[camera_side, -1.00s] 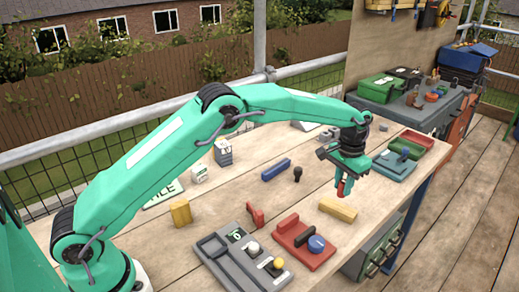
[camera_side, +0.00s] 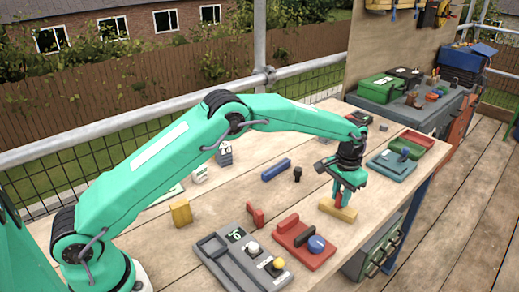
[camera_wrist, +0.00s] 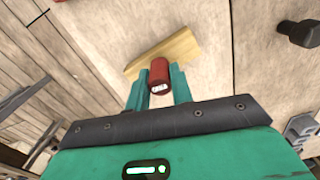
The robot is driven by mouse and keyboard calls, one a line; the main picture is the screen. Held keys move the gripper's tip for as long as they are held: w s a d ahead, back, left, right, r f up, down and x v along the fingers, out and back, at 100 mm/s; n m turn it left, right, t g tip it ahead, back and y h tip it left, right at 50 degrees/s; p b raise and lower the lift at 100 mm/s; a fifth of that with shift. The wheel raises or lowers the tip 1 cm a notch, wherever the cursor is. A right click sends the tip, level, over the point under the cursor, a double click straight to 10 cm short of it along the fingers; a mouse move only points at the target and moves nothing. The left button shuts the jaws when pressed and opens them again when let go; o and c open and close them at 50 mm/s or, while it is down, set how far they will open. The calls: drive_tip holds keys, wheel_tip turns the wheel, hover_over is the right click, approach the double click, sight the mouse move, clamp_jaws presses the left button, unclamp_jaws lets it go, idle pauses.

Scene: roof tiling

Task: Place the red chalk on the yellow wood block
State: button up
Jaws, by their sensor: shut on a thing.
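The red chalk (camera_wrist: 159,72) is held upright between the two green fingers of my gripper (camera_wrist: 158,90) in the wrist view. In the side view my gripper (camera_side: 341,198) is shut on the chalk (camera_side: 338,200), directly over the yellow wood block (camera_side: 346,213). The block lies flat on the table and also shows behind the chalk in the wrist view (camera_wrist: 182,49). The chalk's lower end appears at the block's top face; whether it touches I cannot tell. The fingers hide part of the chalk.
A red tray (camera_side: 318,258) with a blue round piece and a grey tray (camera_side: 222,258) with knobs lie in front. A blue block (camera_side: 276,170) and a dark peg (camera_side: 297,174) lie left of my gripper. Another yellow block (camera_side: 180,213) stands farther left.

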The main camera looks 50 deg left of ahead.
sight(341, 193)
drive_tip(key=o, duration=0.9)
drive_tip(key=shift+f, duration=0.1)
drive_tip(key=shift+o, duration=0.2)
wheel_tip(341, 193, up, 12)
drive_tip(key=shift+r, duration=0.2)
idle(0.3)
